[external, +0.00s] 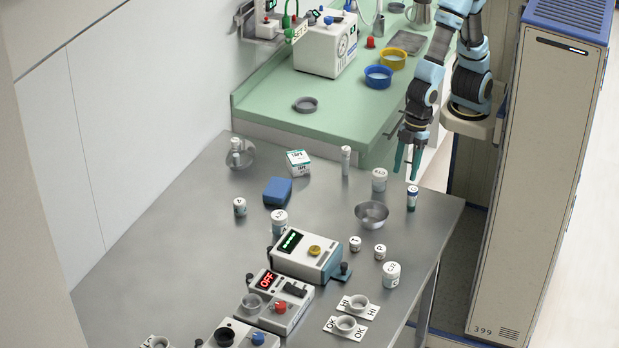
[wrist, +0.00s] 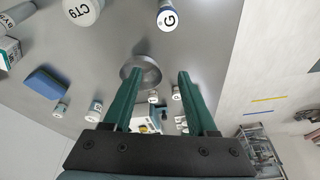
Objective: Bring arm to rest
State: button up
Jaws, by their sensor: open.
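My gripper (external: 406,172) hangs from my blue and black arm with its green fingers pointing down over the back right of the steel table (external: 180,255). In the wrist view my gripper (wrist: 157,90) shows its two green fingers spread apart with nothing between them. A small dark-banded bottle (external: 412,198) stands close by, just below the fingertips in the external view. A metal bowl (external: 371,214) sits to the lower left of the fingers; it also shows in the wrist view (wrist: 141,68) beyond the fingertips. I see no contact with either.
White labelled jars, a blue block (external: 277,191) and a tape box (external: 298,162) stand on the table. Devices (external: 306,258) fill the front middle. A green counter (external: 330,100) lies behind. A tall beige cabinet (external: 535,190) stands close on the right.

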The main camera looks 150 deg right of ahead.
jog(key=s+a+n+g, duration=0.1)
jog(key=s+a, duration=0.3)
jog(key=s, duration=0.4)
jog(key=shift+a+n+g, duration=0.4)
jog(key=shift+n, duration=0.2)
